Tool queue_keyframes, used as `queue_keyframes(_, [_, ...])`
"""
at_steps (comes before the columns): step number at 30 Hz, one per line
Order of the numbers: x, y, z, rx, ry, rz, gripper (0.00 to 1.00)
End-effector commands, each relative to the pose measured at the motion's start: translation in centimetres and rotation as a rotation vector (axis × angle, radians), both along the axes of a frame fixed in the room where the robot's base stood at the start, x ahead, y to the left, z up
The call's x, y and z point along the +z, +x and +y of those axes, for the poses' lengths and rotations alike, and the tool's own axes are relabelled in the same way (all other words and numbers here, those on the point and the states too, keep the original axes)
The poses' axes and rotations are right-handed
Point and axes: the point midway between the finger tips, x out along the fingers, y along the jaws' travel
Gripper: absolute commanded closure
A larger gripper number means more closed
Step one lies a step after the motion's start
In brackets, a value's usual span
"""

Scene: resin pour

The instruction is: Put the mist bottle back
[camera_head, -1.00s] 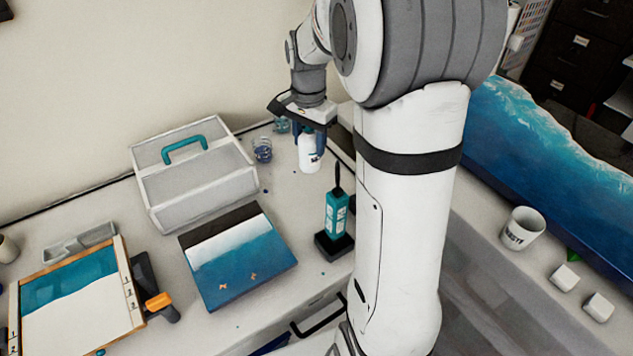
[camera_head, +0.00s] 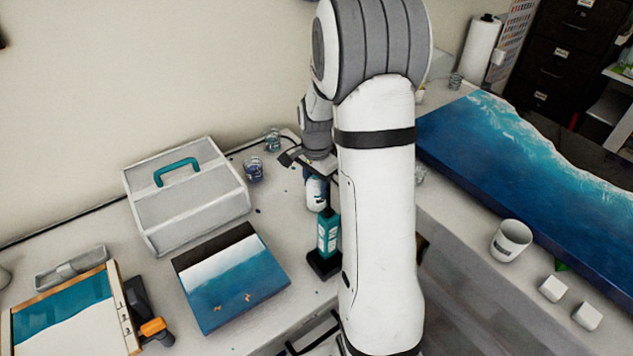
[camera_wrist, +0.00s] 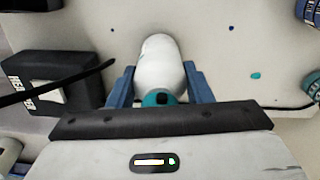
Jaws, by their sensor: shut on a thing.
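The mist bottle is white with a teal collar. In the head view the mist bottle (camera_head: 316,192) hangs below my gripper (camera_head: 313,176), partly hidden behind the teal torch-like tool and my arm. In the wrist view the mist bottle (camera_wrist: 160,65) lies between the two blue fingers of my gripper (camera_wrist: 160,88), which are shut on it near its collar. I cannot tell whether its base touches the table. The place it belongs is not clearly marked in these frames.
A teal tool on a black base (camera_head: 327,238) stands close in front of the bottle. Glass jars (camera_head: 254,170) stand behind, left of it. A white toolbox (camera_head: 190,205) and a blue-white painted panel (camera_head: 228,285) lie to the left. A black box (camera_wrist: 48,82) is near in the wrist view.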

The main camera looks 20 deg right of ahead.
Motion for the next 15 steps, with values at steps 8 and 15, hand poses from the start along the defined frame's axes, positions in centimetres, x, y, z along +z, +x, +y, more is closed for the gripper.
queue_keyframes(8, [-0.31, 0.01, -0.03, 0.0, 0.0, -0.001, 0.89])
queue_keyframes(15, [-0.24, -0.01, -0.04, 0.0, 0.0, 0.0, 0.37])
